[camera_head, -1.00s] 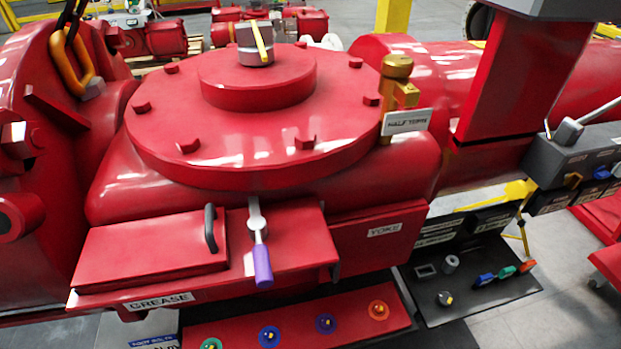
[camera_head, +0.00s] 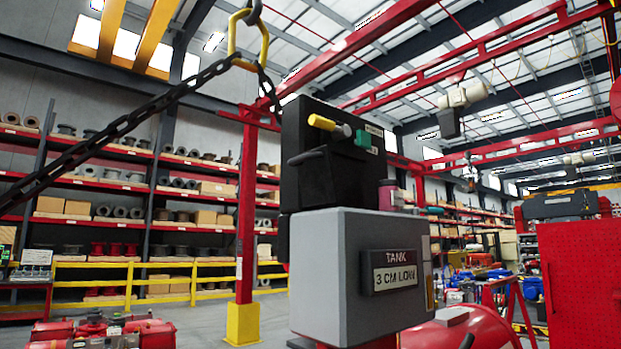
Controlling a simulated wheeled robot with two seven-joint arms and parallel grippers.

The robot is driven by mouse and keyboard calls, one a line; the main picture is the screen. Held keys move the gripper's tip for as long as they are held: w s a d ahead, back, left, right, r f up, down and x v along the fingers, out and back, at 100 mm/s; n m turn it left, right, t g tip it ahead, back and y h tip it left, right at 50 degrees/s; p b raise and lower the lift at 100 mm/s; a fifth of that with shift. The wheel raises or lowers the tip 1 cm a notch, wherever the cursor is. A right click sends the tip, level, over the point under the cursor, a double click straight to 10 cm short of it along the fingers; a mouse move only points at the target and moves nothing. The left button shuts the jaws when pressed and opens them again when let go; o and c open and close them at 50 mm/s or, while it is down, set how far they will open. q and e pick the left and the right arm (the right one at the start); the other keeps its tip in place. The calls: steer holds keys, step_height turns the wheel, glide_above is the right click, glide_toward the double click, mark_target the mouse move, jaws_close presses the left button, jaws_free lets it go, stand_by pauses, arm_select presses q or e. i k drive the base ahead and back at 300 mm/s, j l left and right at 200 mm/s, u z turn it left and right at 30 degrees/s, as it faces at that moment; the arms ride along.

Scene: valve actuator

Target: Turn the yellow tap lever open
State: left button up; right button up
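No yellow tap lever can be made out for certain in the head view. A yellow cylindrical piece (camera_head: 322,122) with a pale end sticks out at the top of a black box (camera_head: 335,165); I cannot tell whether it is a lever or a tool handle. A green piece (camera_head: 363,138) is beside it. The black box is above a grey tank box (camera_head: 335,240), whose dark sign (camera_head: 394,272) reads "TANK 3 CM LOW". Neither of my grippers is in view.
A black chain (camera_head: 130,122) runs from the lower left to a yellow hook ring (camera_head: 248,42). A red post (camera_head: 247,215) on a yellow base (camera_head: 242,323) stands behind. A red panel (camera_head: 590,275) is at right. Shelves (camera_head: 120,218) and yellow railings line the back.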

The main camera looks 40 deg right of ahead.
mark_target(339, 133)
steer(key=z, duration=1.25)
